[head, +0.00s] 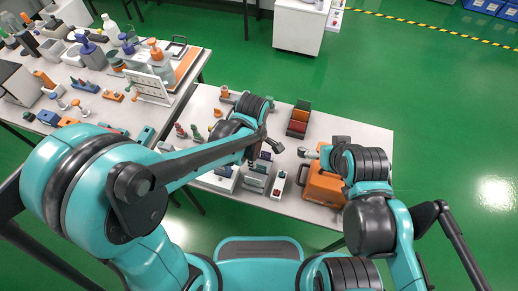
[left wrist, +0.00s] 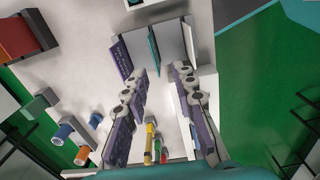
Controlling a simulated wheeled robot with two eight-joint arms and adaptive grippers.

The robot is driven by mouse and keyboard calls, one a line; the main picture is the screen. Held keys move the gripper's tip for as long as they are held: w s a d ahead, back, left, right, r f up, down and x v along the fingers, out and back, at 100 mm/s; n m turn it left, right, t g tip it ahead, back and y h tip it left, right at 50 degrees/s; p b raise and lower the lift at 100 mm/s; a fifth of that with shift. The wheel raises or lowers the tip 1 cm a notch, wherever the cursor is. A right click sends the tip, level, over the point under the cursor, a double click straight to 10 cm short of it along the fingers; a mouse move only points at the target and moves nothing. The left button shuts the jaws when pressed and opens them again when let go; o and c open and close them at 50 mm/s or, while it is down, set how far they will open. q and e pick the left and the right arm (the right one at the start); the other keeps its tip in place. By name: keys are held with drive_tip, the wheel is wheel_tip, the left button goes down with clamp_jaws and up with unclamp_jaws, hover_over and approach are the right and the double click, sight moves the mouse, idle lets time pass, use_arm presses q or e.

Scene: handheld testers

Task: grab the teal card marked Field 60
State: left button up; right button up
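In the left wrist view a thin teal card (left wrist: 153,50) stands on edge in a pale grey holder (left wrist: 175,38). A dark purple card with small print (left wrist: 122,58) stands to its left. The writing on the teal card cannot be read. My left gripper (left wrist: 160,72) is open, its fingertips just short of the teal card, which lies between their lines. In the head view my left gripper (head: 256,153) is above the holder (head: 256,181), and the arm hides part of it. My right gripper (head: 304,153) is beside an orange case; its finger opening is too small to judge.
The orange case (head: 323,186) stands at the table's right front. A rack with red and dark blocks (head: 299,119) is behind. A white box (head: 278,185) stands right of the holder. Small bottles and tools crowd the left table (head: 195,55). The back right tabletop (head: 350,127) is clear.

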sight(258, 167)
use_arm(q)
drive_tip(key=f, duration=0.1)
drive_tip(key=f+b, duration=0.1)
drive_tip(key=f, duration=0.1)
drive_tip(key=shift+d+f, duration=0.15)
drive_tip(key=shift+d, duration=0.1)
drive_tip(key=f+b, duration=0.2)
drive_tip(key=f, duration=0.1)
drive_tip(key=f+b, duration=0.1)
drive_tip(key=f, duration=0.1)
drive_tip(key=shift+w+d, duration=0.2)
drive_tip(key=shift+d, duration=0.1)
use_arm(e)
wheel_tip(258, 167, down, 4)
drive_tip(key=shift+r, duration=0.2)
use_arm(q)
drive_tip(key=shift+r, duration=0.1)
use_arm(e)
drive_tip(key=shift+r, duration=0.1)
use_arm(q)
clamp_jaws()
